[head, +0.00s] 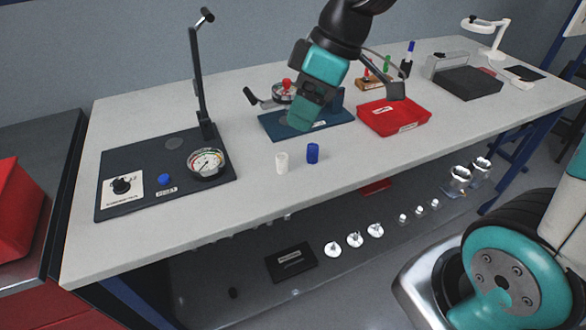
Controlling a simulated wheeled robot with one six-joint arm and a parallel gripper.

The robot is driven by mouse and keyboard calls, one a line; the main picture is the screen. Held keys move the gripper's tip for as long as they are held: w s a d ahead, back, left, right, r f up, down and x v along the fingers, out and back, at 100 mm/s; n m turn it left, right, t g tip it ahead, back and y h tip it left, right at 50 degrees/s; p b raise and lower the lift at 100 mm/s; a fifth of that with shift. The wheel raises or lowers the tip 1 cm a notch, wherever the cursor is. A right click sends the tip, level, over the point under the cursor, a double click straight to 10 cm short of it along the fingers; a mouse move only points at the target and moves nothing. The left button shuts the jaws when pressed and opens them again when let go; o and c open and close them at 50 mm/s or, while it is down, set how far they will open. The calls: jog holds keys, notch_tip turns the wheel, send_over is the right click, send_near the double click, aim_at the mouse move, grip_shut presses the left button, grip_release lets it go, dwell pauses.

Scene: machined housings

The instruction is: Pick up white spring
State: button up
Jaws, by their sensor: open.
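The white spring (282,163) is a small white cylinder standing upright near the front edge of the grey workbench, in the head view. A blue cylinder (312,153) of similar size stands just right of it, apart from it. My gripper (300,122) is above and behind the two cylinders, in front of the blue base plate. It is open and does not touch the white spring. Its fingertips are small and partly blend with the plate behind them.
A dark fixture plate with a pressure gauge (206,163) and a tall post (200,85) stands at left. A blue plate (335,122) with a press lies behind. A red tray (393,117) is at right. Bare benchtop (255,185) surrounds the cylinders.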

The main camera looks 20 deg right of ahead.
jog(key=n+b, duration=0.1)
jog(key=n, duration=0.1)
send_near(282, 156)
jog(key=shift+t, duration=0.4)
jog(key=x, duration=0.4)
jog(key=shift+s+f, duration=0.4)
jog(key=shift+f, duration=0.15)
jog(key=shift+p+x, duration=0.6)
jog(key=shift+x, duration=2.3)
jog(key=shift+w+a, duration=0.15)
jog(key=c, duration=1)
jog(key=shift+r, duration=0.15)
